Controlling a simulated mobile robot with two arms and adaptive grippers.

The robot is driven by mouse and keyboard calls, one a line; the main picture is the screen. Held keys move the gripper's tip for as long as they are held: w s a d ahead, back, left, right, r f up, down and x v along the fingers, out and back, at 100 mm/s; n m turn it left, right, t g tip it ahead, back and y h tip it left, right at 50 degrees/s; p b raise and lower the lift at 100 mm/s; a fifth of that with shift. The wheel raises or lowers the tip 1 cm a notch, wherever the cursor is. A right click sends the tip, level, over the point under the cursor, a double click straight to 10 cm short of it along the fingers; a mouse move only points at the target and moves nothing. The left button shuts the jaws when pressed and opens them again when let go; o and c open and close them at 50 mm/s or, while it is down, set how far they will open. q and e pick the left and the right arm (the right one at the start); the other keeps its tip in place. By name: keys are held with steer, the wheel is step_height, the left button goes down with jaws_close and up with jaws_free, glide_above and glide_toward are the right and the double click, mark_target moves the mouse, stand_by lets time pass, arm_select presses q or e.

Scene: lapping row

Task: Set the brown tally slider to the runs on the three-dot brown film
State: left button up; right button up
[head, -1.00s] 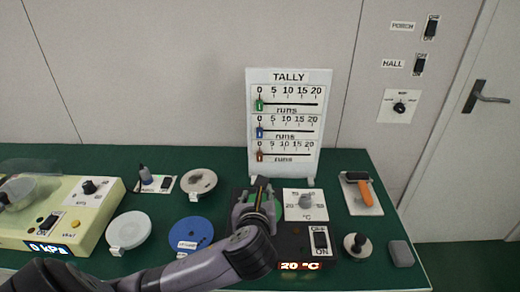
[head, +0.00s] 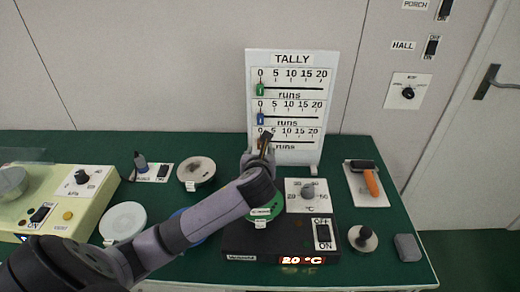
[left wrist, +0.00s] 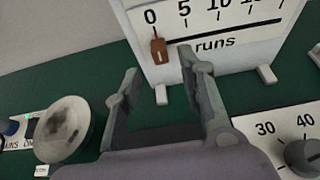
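The white TALLY board (head: 292,59) stands at the back of the bench with three slider rows. The brown slider (left wrist: 159,50) sits at 0 on the lowest row in the left wrist view; in the head view my gripper largely covers it. My left gripper (head: 262,150) is before that row. In the left wrist view my left gripper (left wrist: 157,78) is open and empty, its fingertips just short of the slider, no contact visible. A pale dish with a grey-brown patch (head: 196,168) lies left; it also shows in the wrist view (left wrist: 68,130). I cannot make out any dots. My right gripper is out of view.
The green (head: 260,90) and blue (head: 260,119) sliders sit at 0. A black heater (head: 245,246) reading 20 °C carries a green disc (head: 268,208). A dial plate (head: 308,195) and an orange-handled tool (head: 371,183) lie right. A white disc (head: 123,221) lies left.

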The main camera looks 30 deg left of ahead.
mark_target(260, 147)
arm_select(q)
steer(key=shift+x, duration=2.25)
steer(key=shift+s, duration=0.1)
jaws_close()
